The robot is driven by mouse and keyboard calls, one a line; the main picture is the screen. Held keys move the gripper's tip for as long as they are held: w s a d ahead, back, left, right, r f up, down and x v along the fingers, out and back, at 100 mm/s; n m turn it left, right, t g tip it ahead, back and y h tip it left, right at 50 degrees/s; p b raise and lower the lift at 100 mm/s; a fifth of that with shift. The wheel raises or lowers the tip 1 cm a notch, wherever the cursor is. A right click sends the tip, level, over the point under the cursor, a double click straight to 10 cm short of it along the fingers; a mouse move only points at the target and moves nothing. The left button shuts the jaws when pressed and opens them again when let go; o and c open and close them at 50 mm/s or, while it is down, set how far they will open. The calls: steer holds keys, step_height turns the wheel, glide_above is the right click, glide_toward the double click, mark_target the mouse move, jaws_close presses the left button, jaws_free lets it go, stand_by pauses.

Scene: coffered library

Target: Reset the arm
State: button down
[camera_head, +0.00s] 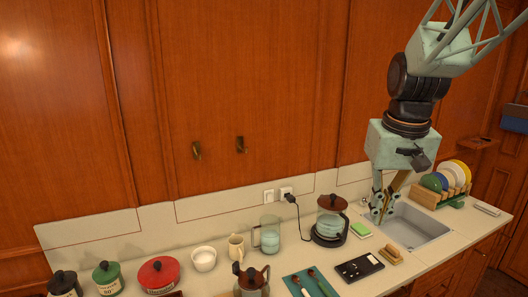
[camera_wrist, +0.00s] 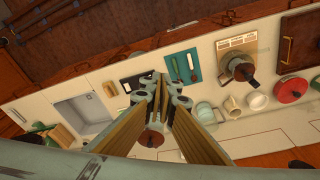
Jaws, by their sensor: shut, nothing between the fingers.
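My gripper (camera_head: 380,214) hangs from my arm at the right of the head view, fingers pointing down. It appears in front of the left edge of the sink (camera_head: 414,228), above the counter. In the wrist view my gripper (camera_wrist: 163,85) shows its fingertips close together with nothing held. The fingers hide part of the counter there, near the black flat device (camera_wrist: 135,84). My arm comes down from the top right corner of the head view.
A glass kettle with a brown lid (camera_head: 331,222) stands left of my gripper. A glass jug (camera_head: 269,237), mug (camera_head: 236,247), bowl (camera_head: 203,259) and red canister (camera_head: 158,275) line the counter. Wooden panels (camera_head: 240,80) rise behind.

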steer(key=s+a+t+b, duration=0.1)
steer(key=s+a+b, duration=0.1)
steer(key=s, duration=1.3)
steer(key=s+a+b, duration=0.3)
steer(key=s+a, duration=0.2)
steer(key=s, duration=1)
steer(key=shift+s+f+n+t+b, duration=0.3)
steer(key=shift+f+t+b, duration=0.05)
steer(key=shift+f+t, duration=0.1)
